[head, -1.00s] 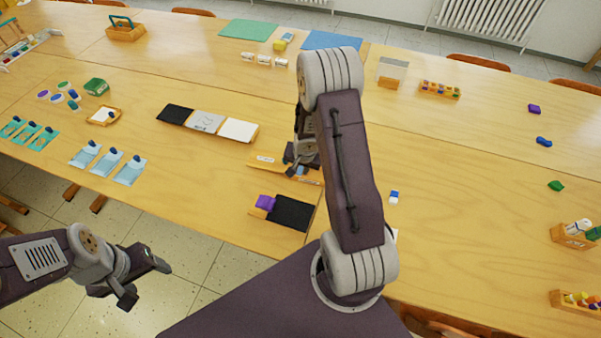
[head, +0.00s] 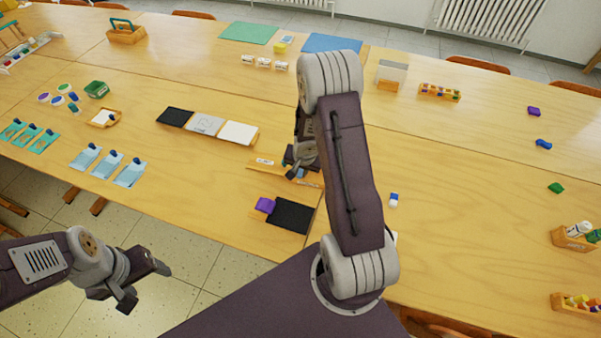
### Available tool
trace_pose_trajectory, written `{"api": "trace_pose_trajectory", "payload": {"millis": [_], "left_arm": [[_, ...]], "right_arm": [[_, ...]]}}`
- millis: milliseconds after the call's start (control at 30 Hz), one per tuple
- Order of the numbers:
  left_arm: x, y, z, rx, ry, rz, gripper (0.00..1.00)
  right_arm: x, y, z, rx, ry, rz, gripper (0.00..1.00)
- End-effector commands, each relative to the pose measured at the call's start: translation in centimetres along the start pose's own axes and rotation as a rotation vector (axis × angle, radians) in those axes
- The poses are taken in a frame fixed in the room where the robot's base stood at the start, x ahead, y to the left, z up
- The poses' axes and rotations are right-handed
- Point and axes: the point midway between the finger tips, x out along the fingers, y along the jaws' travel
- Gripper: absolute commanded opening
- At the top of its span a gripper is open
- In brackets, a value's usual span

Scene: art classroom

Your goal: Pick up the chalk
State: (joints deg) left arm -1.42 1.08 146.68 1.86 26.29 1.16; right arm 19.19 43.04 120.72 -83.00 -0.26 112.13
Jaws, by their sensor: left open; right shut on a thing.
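My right gripper (head: 296,166) is low over a narrow wooden tray (head: 262,172) near the table's front edge, partly hidden behind my own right arm. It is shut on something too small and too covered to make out. A small blue thing (head: 301,173) shows beside its fingertips. I cannot make out the chalk for certain in this view. My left gripper (head: 145,283) is open and empty, out over the floor in front of the table.
Black, grey and white panels (head: 207,124) lie to the left. A blue-and-white eraser (head: 394,200) lies right of my arm.

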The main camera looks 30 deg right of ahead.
Motion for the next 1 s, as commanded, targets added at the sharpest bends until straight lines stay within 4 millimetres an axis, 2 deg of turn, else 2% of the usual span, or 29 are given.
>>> {"api": "trace_pose_trajectory", "payload": {"millis": [867, 1000], "left_arm": [[-0.02, 0.0, 0.0, 0.0, 0.0, 0.0, 0.66], [-0.78, 0.02, -0.08, 0.0, 0.0, 0.0, 0.66]], "right_arm": [[-0.03, -0.02, -0.03, 0.0, 0.0, 0.0, 0.0], [-0.76, -0.13, -0.22, 0.0, 0.001, 0.0, 0.0]]}}
